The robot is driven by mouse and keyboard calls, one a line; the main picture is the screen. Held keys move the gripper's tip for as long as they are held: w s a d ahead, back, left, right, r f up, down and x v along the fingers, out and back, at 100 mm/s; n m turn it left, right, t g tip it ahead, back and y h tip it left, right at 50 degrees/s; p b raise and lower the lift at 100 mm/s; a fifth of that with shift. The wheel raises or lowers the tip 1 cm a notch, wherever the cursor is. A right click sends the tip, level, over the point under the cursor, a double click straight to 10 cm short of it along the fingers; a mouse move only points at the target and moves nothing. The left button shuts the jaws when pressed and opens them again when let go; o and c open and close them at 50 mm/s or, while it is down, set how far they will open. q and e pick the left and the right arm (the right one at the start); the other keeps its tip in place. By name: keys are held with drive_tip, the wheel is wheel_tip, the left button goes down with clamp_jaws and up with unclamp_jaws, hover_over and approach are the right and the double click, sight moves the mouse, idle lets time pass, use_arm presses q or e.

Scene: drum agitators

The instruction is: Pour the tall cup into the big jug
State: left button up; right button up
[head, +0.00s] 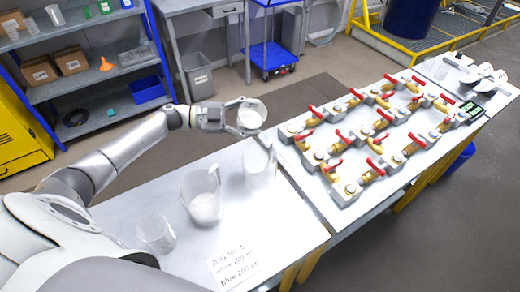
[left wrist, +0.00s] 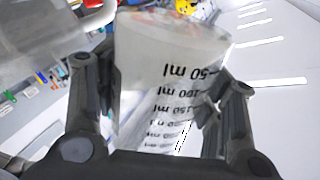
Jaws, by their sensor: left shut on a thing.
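My left gripper (head: 246,118) is shut on a clear measuring cup (head: 250,113), which I take for the tall cup, held above the table's far edge. In the left wrist view the cup (left wrist: 165,75) sits between the two fingers (left wrist: 165,115), with black ml marks upside down and whitish content inside. A clear jug (head: 204,198) with white content in its bottom stands on the table, left of and nearer than the gripper. Another clear vessel (head: 259,170) stands below the gripper and looks empty. I cannot tell which is the big jug. My right gripper is out of view.
A small clear cup (head: 156,233) stands at the near left of the table (head: 150,196). A handwritten note (head: 234,264) lies near the front. A rack of brass valves with red handles (head: 375,135) fills the table at right.

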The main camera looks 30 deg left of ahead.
use_arm(q)
drive_tip(key=shift+s+d+r, duration=0.15)
drive_tip(key=shift+r, duration=0.3)
drive_tip(key=shift+f+m+b, duration=0.35)
drive_tip(key=shift+m+b, duration=0.05)
drive_tip(key=shift+b, duration=0.05)
drive_tip(key=shift+f, duration=0.1)
drive_tip(key=shift+m, duration=0.4)
drive_tip(key=shift+s+y+b, duration=0.1)
drive_tip(key=shift+y+b, duration=0.2)
drive_tip(key=shift+b, duration=0.1)
drive_tip(key=shift+m, duration=0.3)
drive_tip(key=shift+w+f, duration=0.1)
drive_tip(key=shift+w, duration=0.15)
drive_tip(key=shift+s, duration=0.1)
